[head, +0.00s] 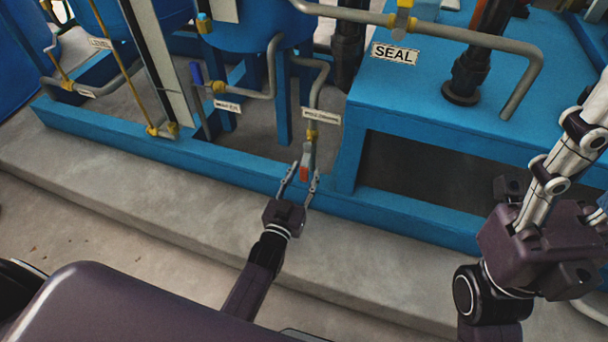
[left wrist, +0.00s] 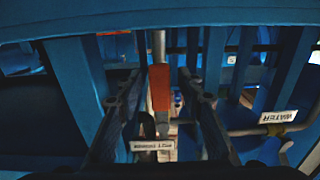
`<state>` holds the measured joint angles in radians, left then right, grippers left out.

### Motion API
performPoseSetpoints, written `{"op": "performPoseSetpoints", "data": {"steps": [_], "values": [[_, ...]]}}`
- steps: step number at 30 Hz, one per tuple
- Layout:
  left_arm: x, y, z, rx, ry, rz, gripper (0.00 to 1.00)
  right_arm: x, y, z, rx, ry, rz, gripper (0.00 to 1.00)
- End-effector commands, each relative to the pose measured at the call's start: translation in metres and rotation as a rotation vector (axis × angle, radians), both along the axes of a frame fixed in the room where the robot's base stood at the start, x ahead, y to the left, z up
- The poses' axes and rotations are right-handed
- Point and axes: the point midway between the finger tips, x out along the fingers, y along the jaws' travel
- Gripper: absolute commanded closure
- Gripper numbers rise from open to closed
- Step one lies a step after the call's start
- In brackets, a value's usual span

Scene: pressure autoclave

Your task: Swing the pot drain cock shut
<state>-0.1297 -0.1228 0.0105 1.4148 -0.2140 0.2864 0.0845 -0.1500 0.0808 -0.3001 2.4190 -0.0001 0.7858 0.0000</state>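The drain cock has a red handle (head: 304,173) at the lower end of a grey pipe with a yellow fitting (head: 312,135), below a small white label (head: 321,116). My left gripper (head: 302,181) reaches up from below, its two fingers apart on either side of the handle. In the left wrist view the red handle (left wrist: 159,88) hangs between the open fingers (left wrist: 158,80), with gaps visible on both sides. An upside-down label (left wrist: 153,145) shows below it. My right gripper (head: 570,160) is at the right, near the camera and away from the cock; its fingertips are not clear.
A blue frame beam (head: 200,160) runs behind and below the cock, along a concrete step (head: 150,200). A blue-handled valve (head: 196,75) is to the left. A blue box with a SEAL label (head: 395,54) stands to the right. A WATER label (left wrist: 278,116) shows in the wrist view.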

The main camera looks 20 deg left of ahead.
Motion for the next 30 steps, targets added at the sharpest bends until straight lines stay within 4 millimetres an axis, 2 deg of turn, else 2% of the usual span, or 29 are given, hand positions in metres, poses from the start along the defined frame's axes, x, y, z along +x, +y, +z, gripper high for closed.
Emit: {"op": "performPoseSetpoints", "data": {"steps": [3, 12, 30], "values": [[-0.0002, -0.0001, 0.0002, -0.001, 0.000, 0.000, 0.66, 0.0000, 0.0000, 0.0003, 0.000, 0.000, 0.000, 0.49], [-0.0004, -0.0001, 0.0001, -0.001, 0.000, 0.000, 0.99, 0.0000, 0.0001, 0.0002, 0.000, 0.000, 0.000, 0.49], [-0.0001, 0.0051, 0.0018, 0.055, -0.003, 0.000, 1.00, -0.0020, -0.0009, 0.0039, 0.004, -0.003, 0.001, 0.49]]}}
